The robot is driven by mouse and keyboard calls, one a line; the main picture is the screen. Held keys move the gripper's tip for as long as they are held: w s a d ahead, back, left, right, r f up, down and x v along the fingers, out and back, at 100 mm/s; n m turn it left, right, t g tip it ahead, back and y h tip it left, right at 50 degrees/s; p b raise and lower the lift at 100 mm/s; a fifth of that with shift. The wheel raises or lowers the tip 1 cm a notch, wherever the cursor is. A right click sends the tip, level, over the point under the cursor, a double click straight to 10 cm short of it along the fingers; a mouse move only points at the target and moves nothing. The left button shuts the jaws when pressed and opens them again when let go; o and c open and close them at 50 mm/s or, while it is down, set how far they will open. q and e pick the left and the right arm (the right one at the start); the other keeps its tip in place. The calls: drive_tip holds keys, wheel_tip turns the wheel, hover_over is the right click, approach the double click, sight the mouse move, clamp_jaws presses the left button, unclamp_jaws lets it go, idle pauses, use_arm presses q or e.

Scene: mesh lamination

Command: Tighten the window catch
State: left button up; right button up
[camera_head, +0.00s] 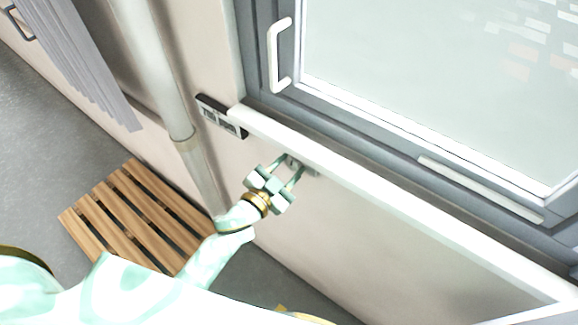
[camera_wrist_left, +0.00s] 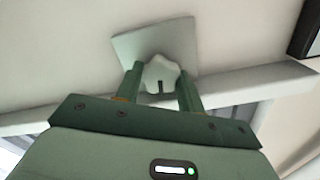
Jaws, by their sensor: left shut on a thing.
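The window catch shows in the left wrist view as a pale lobed knob (camera_wrist_left: 161,75) in front of a square light plate (camera_wrist_left: 155,45) on the wall. My left gripper (camera_wrist_left: 161,88) has one finger on each side of the knob and is shut on it. In the head view my left gripper (camera_head: 292,168) reaches up to the wall just below the white window sill (camera_head: 390,185). There the plate (camera_head: 311,171) shows only in part and the knob is mostly hidden by the fingers. My right gripper is not in view.
The grey-framed window (camera_head: 420,120) with a white handle (camera_head: 275,55) is above the sill. A dark-edged panel (camera_head: 222,116) is on the wall at left of the sill. A pipe (camera_head: 160,70), a grey curtain (camera_head: 75,60) and a slatted wooden pallet (camera_head: 130,215) stand to the left.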

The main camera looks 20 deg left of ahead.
use_arm(q)
drive_tip(key=m, duration=0.3)
drive_tip(key=shift+m, duration=0.3)
drive_tip(key=m+b, duration=0.1)
drive_tip(key=m, duration=0.3)
drive_tip(key=shift+f+m, duration=0.1)
drive_tip(key=shift+m, duration=0.2)
drive_tip(key=m+b, duration=0.1)
drive_tip(key=m, duration=0.3)
drive_tip(key=shift+m+b, duration=0.7)
drive_tip(key=shift+m, duration=1.3)
drive_tip(key=o, duration=1)
drive_tip(key=shift+r, duration=0.3)
drive_tip(key=shift+w, duration=0.1)
